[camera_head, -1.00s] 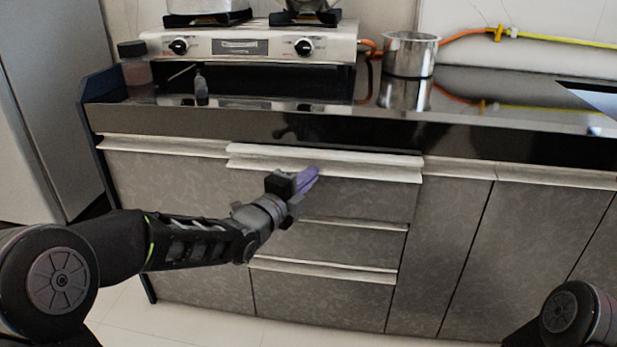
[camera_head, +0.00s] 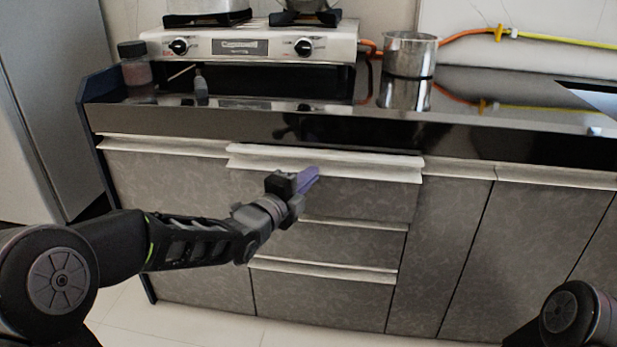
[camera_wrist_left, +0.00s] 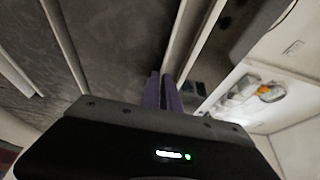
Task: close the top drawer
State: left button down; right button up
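The top drawer (camera_head: 370,197) is in the middle of the grey cabinet, under the dark countertop. Its pale top edge (camera_head: 325,163) stands out a little in front of the neighbouring cabinet edges, so it looks slightly open. My left gripper (camera_head: 308,179) is in front of this drawer, its purple fingers at the upper front just below the pale edge. In the left wrist view the fingers (camera_wrist_left: 163,90) lie close together, shut with nothing visible between them. I cannot tell whether the tips touch the drawer. My right gripper is out of view; part of my right arm shows at lower right.
Two lower drawers (camera_head: 325,290) are below and look shut. A gas stove (camera_head: 250,45), a metal pot (camera_head: 408,55) and a jar (camera_head: 134,63) stand on the countertop (camera_head: 480,115). Cabinet doors (camera_head: 520,250) are to the right. The floor before the cabinet is clear.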

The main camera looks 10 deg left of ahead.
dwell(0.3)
pick_arm(q)
jog(key=w, duration=0.4)
jog(key=shift+w+f+b, duration=0.1)
jog(key=shift+w+b, duration=0.1)
jog(key=shift+b, duration=0.15)
jog(key=c, duration=1.6)
grip_release()
jog(key=shift+f, duration=0.1)
